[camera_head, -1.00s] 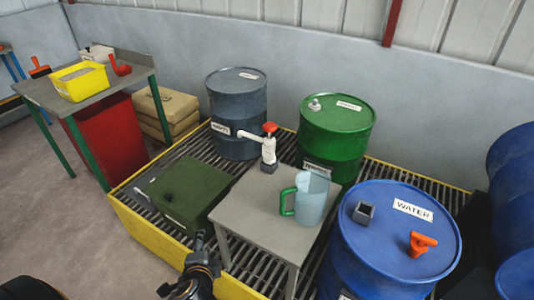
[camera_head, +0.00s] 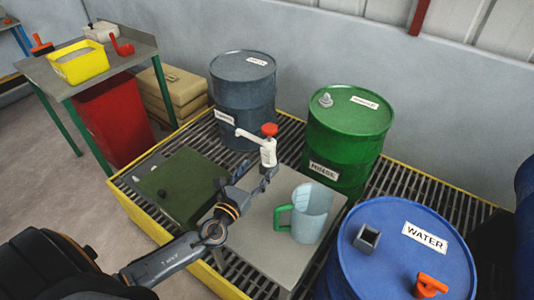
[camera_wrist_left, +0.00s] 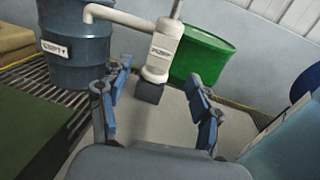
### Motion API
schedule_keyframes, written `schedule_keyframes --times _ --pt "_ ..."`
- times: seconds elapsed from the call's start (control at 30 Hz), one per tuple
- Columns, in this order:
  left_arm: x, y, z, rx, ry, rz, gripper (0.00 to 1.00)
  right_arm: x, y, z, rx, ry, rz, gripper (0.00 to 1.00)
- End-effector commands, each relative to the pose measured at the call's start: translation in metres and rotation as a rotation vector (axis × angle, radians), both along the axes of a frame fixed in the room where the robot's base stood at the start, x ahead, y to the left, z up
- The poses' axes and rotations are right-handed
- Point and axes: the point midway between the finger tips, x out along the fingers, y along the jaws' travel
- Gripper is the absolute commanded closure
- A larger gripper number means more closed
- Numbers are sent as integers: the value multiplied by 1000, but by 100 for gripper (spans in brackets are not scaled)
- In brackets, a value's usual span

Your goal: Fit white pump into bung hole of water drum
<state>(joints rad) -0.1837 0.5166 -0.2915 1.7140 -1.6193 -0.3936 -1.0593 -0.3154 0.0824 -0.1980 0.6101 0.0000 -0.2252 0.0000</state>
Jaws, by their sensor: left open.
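The white pump (camera_head: 267,153), with a red knob on top and a spout pointing left, stands upright on the grey table. In the left wrist view the pump (camera_wrist_left: 161,52) is ahead of the fingers, above a dark square base (camera_wrist_left: 148,92). My left gripper (camera_head: 256,181) is open beside the pump's lower part; its fingers (camera_wrist_left: 160,103) are spread on either side of the base, with no clear contact. The blue water drum (camera_head: 399,217) is at right. A dark grey square collar (camera_head: 367,239) and an orange fitting (camera_head: 430,286) are on its lid. My right gripper is not in view.
A clear jug (camera_head: 311,212) with a green handle stands on the grey table (camera_head: 262,240), close right of my left gripper. The green rinse drum (camera_head: 349,140) and a grey-blue drum (camera_head: 243,100) stand behind. A dark green box (camera_head: 182,188) lies left.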

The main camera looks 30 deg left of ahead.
Motion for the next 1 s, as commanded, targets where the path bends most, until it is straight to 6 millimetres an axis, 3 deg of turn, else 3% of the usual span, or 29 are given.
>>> schedule_keyframes --times 0.07,0.17,0.47,0.7,0.97,1.0 --pt "16 0 2 -1 -3 1 36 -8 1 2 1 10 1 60" --pt "28 0 1 -1 -1 1 36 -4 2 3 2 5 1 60" --pt "54 -1 0 -4 -2 2 36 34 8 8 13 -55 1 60" --pt "84 -2 -3 -2 -1 1 36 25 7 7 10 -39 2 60" --pt "87 -2 -3 -3 0 1 36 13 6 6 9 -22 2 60" --pt "87 -2 -3 -3 0 1 40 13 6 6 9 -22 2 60"
